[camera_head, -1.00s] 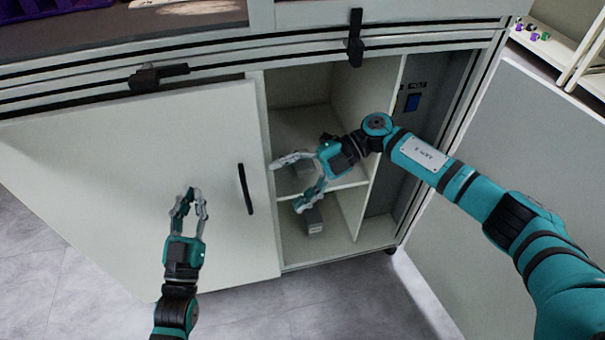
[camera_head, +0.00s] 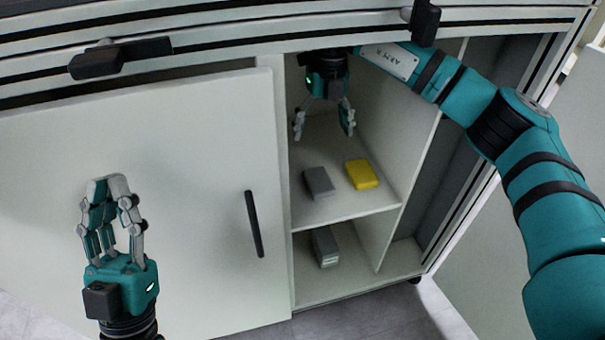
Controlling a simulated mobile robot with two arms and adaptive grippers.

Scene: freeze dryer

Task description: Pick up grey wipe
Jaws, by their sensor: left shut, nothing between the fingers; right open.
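The grey wipe (camera_head: 319,182) lies on the upper shelf inside the open cabinet, near the shelf's front left. A yellow wipe (camera_head: 361,174) lies to its right, apart from it. My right gripper (camera_head: 324,133) hangs in the upper compartment with its fingers pointing down. It is open and empty, above and behind the grey wipe in the picture, not touching it. My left gripper (camera_head: 108,182) is shut and empty, in front of the left cabinet door.
A grey block (camera_head: 325,246) sits in the lower compartment. The left cabinet door (camera_head: 190,180) with its black handle (camera_head: 254,224) is shut. The upper shelf (camera_head: 345,209) has side walls close to the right gripper. The right door (camera_head: 500,260) stands open.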

